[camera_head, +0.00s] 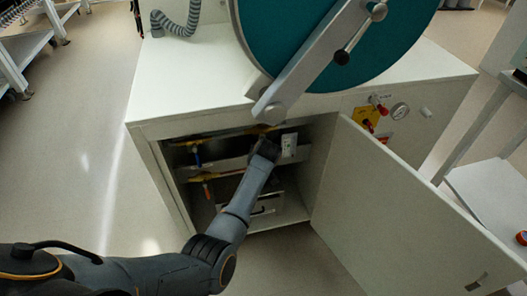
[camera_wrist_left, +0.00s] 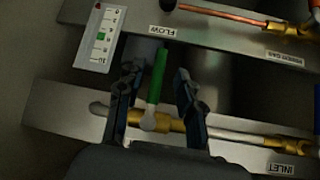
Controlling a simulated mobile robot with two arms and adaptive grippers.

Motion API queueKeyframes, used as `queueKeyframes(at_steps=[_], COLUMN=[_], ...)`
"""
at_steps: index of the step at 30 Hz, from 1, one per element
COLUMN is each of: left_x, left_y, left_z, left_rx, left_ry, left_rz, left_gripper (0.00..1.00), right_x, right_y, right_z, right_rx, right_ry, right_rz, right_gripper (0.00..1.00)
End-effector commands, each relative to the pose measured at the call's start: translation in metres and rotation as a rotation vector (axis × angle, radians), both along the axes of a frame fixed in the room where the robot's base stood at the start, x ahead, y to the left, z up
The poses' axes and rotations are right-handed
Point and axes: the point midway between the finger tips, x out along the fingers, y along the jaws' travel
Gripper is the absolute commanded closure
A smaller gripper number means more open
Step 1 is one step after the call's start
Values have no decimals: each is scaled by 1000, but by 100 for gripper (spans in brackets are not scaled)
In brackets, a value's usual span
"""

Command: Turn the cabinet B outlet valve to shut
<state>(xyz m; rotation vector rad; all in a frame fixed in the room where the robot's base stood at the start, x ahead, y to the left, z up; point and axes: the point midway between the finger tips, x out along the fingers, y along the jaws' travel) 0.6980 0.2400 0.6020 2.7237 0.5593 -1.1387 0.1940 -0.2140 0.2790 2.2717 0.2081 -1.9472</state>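A valve with a green lever handle (camera_wrist_left: 158,75) sits on a brass body (camera_wrist_left: 165,123) in the left wrist view. Its lever stands roughly crosswise to the pipe (camera_wrist_left: 240,135). My left gripper (camera_wrist_left: 157,88) is open, with one finger on each side of the lever and visible gaps between. No outlet label is readable; an "INLET" label (camera_wrist_left: 281,168) shows upside down at the right. In the head view my left gripper (camera_head: 266,150) is inside the open cabinet (camera_head: 165,185), and the green lever cannot be made out there. My right gripper is not in view.
The cabinet door (camera_head: 405,215) stands open to the right of my arm. A flow indicator (camera_wrist_left: 101,38) with a green mark and a copper pipe (camera_wrist_left: 220,14) lie near the gripper. A blue handle (camera_head: 197,156) and an orange handle (camera_head: 207,190) show inside at the left.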

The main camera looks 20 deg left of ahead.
Motion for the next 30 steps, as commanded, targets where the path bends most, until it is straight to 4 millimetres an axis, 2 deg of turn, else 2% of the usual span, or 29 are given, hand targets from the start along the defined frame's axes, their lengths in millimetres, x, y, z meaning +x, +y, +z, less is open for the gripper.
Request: queueKeyframes(at_steps=[6, 12, 27, 30], left_x=[-18, -25, -26, -36], left_y=[-8, -11, -10, -6], left_z=[19, 26, 26, 21], left_rx=[-2, -1, 0, 3], left_ry=[-1, 1, 2, 15], left_rz=[1, -1, -1, 0], left_gripper=[64, 64, 64, 64], right_x=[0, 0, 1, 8], right_y=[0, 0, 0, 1], right_z=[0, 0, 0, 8], right_rx=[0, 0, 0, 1], right_ry=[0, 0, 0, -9], right_rz=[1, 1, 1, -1], right_gripper=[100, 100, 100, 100])
